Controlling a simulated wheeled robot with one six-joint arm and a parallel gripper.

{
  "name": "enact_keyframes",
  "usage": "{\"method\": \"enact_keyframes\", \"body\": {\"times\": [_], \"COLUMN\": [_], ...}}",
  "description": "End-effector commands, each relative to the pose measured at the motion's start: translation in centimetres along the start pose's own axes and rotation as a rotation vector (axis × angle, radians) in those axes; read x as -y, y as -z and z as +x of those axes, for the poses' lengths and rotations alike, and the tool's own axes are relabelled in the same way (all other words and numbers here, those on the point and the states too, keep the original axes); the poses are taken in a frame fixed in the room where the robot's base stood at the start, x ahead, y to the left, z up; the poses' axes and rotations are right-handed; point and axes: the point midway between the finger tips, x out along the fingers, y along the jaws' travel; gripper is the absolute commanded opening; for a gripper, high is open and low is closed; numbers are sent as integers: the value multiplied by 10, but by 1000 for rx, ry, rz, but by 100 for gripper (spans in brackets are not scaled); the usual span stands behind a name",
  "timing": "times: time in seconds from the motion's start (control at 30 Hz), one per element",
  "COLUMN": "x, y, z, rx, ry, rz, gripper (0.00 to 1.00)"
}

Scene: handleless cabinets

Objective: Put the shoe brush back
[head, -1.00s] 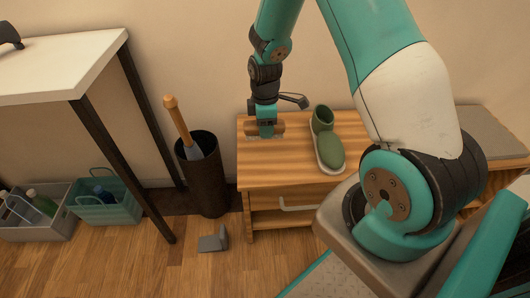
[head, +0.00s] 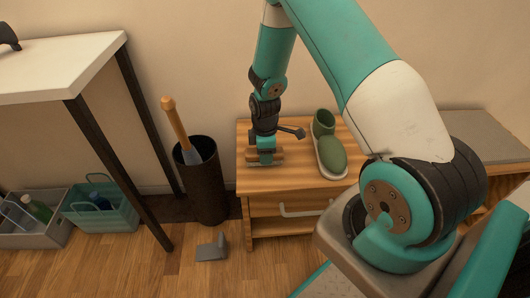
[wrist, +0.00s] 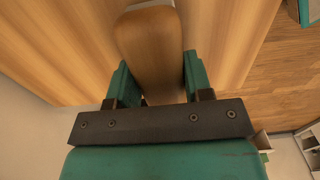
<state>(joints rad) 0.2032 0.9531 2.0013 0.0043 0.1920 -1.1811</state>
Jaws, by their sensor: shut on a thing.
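The shoe brush has a brown wooden back and is held in my gripper (head: 265,154). In the head view the shoe brush (head: 279,153) is level, over the left part of the cabinet top (head: 290,178). I cannot tell whether its bristles touch the wood. In the wrist view the brush's rounded wooden back (wrist: 150,48) sits between the two teal fingers of my gripper (wrist: 157,82), which are shut on it. My gripper hides part of the brush in the head view.
A green shoe (head: 328,147) stands on the cabinet top, right of the brush. Below is a drawer with a pale handle (head: 303,210). A dark bin (head: 204,185) stands left of the cabinet, with a grey wedge (head: 212,247) on the floor.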

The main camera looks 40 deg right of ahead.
Motion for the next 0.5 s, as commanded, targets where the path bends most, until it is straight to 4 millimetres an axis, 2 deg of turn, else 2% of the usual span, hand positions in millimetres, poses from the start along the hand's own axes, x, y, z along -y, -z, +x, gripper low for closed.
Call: {"method": "enact_keyframes", "body": {"times": [0.03, 0.07, 0.13, 0.17, 0.4, 0.5], "x": [0, 0, 0, 0, 0, 0], "y": [0, 0, 0, 0, 0, 0], "z": [3, 2, 1, 1, 1, -6], "rx": [0, 0, 0, 0, 0, 0], "ry": [0, 0, 0, 0, 0, -1], "rz": [0, 0, 0, 0, 0, 0], "gripper": [21, 53, 69, 72, 72, 72]}}
